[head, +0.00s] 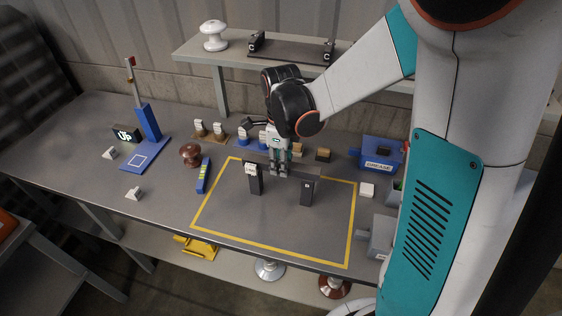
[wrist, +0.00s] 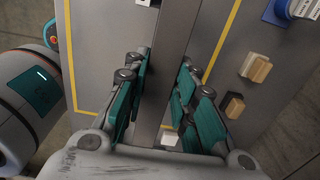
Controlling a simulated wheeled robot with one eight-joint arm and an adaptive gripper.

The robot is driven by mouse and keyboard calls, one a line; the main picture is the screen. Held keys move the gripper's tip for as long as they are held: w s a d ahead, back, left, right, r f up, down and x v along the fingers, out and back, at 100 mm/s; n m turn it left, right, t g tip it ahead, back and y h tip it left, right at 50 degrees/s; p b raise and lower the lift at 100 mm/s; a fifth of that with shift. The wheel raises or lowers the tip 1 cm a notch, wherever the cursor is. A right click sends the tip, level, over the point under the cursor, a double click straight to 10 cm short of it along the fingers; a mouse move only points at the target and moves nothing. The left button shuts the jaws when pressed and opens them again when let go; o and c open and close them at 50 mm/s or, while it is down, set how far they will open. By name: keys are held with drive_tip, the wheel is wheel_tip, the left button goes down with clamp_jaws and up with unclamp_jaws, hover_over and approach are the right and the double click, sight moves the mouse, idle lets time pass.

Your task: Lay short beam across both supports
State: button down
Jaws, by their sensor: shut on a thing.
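The short beam (head: 308,173) is a dark grey bar, held level between the fingers of my gripper (head: 279,172). Two upright dark supports, a left one (head: 256,183) and a right one (head: 305,194), stand inside the yellow outline on the table. The beam spans over both support tops; I cannot tell whether it touches them or hangs just above. In the wrist view the beam (wrist: 172,60) runs lengthwise between the green finger pads of my gripper (wrist: 158,95), which are shut on it. The fingers partly hide the beam's middle.
The yellow outline (head: 350,225) marks a mostly clear area. A blue grease box (head: 379,153) and a white block (head: 367,190) lie to the right. A brown insulator (head: 190,154) and a blue level (head: 203,176) lie left. A raised shelf (head: 190,48) runs behind.

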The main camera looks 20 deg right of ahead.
drive_tip(key=c, duration=1.2)
unclamp_jaws()
drive_tip(key=shift+c, duration=0.2)
wheel_tip(320, 180, up, 12)
drive_tip(key=s+r+n+t, duration=0.1)
drive_tip(key=s+n+t, duration=0.2)
drive_tip(key=s+n, duration=0.4)
drive_tip(key=s+r+n+t, duration=0.1)
drive_tip(key=s+n+t, duration=0.3)
drive_tip(key=n, duration=1.4)
drive_tip(key=s, duration=0.4)
drive_tip(key=shift+r, duration=0.2)
